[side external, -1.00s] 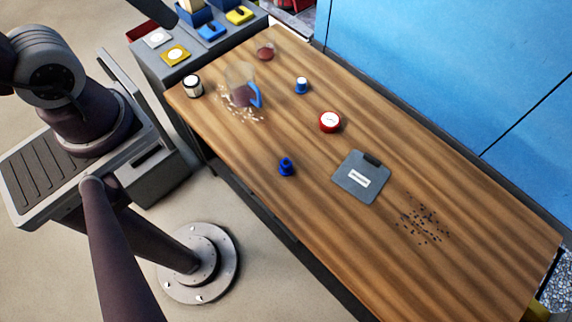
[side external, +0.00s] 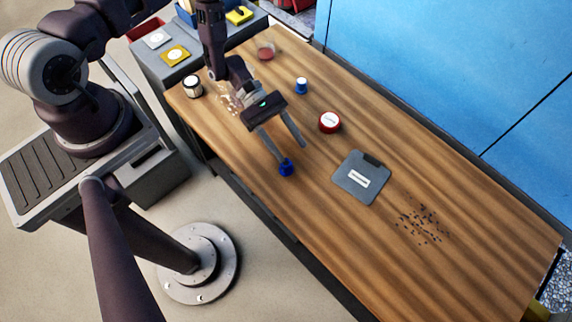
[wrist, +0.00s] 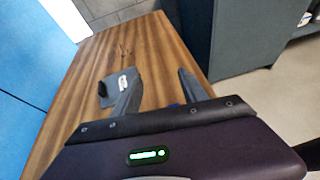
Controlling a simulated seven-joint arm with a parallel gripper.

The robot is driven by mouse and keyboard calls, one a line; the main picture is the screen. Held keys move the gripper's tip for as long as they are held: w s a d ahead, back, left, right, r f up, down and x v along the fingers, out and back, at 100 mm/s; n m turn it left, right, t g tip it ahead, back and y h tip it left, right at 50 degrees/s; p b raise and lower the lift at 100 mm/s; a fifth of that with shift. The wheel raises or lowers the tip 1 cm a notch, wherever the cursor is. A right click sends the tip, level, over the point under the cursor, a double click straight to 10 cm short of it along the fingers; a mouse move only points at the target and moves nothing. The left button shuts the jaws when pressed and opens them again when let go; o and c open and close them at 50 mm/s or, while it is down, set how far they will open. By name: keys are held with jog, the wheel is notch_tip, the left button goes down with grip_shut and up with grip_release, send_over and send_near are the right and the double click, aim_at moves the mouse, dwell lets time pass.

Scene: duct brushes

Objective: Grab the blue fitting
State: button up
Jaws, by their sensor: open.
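The blue fitting (side external: 286,170) stands on the wooden table near its front edge. In the wrist view only a sliver of blue (wrist: 174,105) shows between the fingers, mostly hidden by the gripper body. My gripper (side external: 292,153) is open and empty, angled down over the table. In the side view one fingertip overlaps the top of the fitting and the other is off to its right; I cannot tell if they touch. A second blue piece with a white top (side external: 301,86) stands farther back.
A red-and-white round tin (side external: 330,122) sits right of the gripper, and a grey plate with a white label (side external: 345,188) lies beyond it. Dark bits (side external: 422,222) are scattered farther right.

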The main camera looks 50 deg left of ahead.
aim_at(289, 168)
jog(key=shift+n, duration=0.3)
jog(key=f, duration=0.5)
jog(key=s+f, duration=0.1)
jog(key=f, duration=0.1)
jog(key=shift+d+f, duration=0.15)
jog(key=shift+f, duration=0.05)
jog(key=shift+d+f, duration=0.95)
jog(key=shift+d, duration=0.05)
jog(key=shift+d+f, duration=0.15)
jog(key=shift+d, duration=0.25)
grip_shut()
